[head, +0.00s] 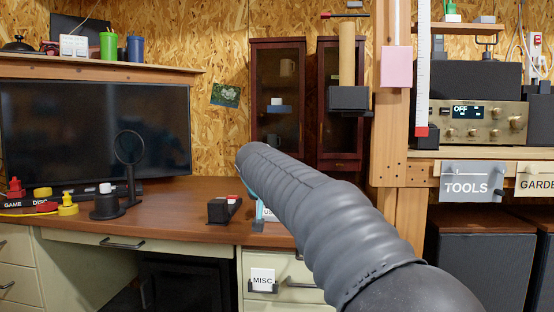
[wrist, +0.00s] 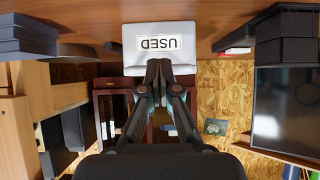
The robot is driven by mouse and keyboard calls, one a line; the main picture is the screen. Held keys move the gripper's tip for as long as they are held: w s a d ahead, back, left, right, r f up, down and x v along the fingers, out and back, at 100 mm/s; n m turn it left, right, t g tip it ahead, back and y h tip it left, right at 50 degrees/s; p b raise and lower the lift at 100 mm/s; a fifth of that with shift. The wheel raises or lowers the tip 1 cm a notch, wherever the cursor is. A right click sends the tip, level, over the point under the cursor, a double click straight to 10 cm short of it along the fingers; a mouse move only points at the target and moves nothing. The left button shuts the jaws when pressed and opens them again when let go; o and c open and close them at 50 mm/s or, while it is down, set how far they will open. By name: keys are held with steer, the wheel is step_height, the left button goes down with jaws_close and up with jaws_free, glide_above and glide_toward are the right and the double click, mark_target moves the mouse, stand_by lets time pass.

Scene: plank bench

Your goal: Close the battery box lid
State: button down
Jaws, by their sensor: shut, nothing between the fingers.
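The battery box (wrist: 135,48), white with a "USED" label, stands on the brown desk and shows upside down in the wrist view. In the head view only a small light part of it (head: 270,215) shows beside my arm. A pale strip (wrist: 134,71) runs along the box's upper edge; I cannot tell how far the lid is open. My gripper (wrist: 159,66) is shut and empty, with its fingertips in front of the box's upper edge. Whether they touch it is not clear. My arm hides most of the box in the head view.
A black holder with a red-and-white top (head: 224,208) lies left of the box. A round magnifier (head: 130,148) and a monitor (head: 95,133) stand further left. Dark glass cabinets (head: 278,110) stand behind. The desk front between magnifier and holder is clear.

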steer(key=s+a+f, duration=0.1)
steer(key=s+a, duration=0.1)
steer(key=s, duration=0.7)
steer(key=s+d+f+n+g+y+p, duration=0.1)
steer(key=s+d+f+n+g+p, duration=0.25)
steer(key=s+f, duration=0.8)
steer(key=s+d+p, duration=0.3)
steer(key=s+d, duration=0.2)
steer(key=s, duration=0.6)
steer(key=s+d+f+m+g+y+p, duration=0.1)
steer(key=s+d+p, duration=0.2)
steer(key=s, duration=0.8)
steer(key=shift+s+d+f, duration=0.2)
steer(key=shift+s+d, duration=0.15)
steer(key=shift+d, duration=0.7)
